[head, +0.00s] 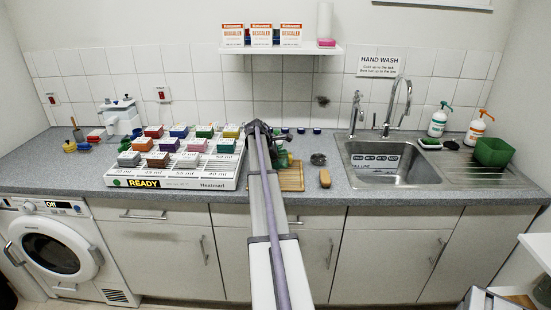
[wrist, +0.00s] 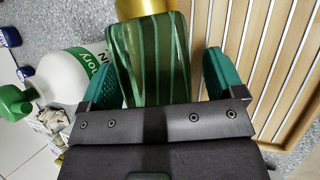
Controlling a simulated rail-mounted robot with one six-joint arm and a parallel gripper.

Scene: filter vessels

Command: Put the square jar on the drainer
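A square green jar with lighter stripes and a gold lid (wrist: 140,8) is in the wrist view; its body (wrist: 148,65) lies between the two teal fingers of my gripper (wrist: 160,82). A gap shows between the jar and the right finger, so the gripper looks open around it. The left finger is close to the jar; contact is unclear. In the head view my arm hides most of the gripper and jar. The ribbed steel drainer (head: 462,170) is right of the sink, with a green tub (head: 493,151) on it. A slatted wooden rack (wrist: 268,70) lies right of the jar.
Coloured boxes fill a tray (head: 170,183) at left.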

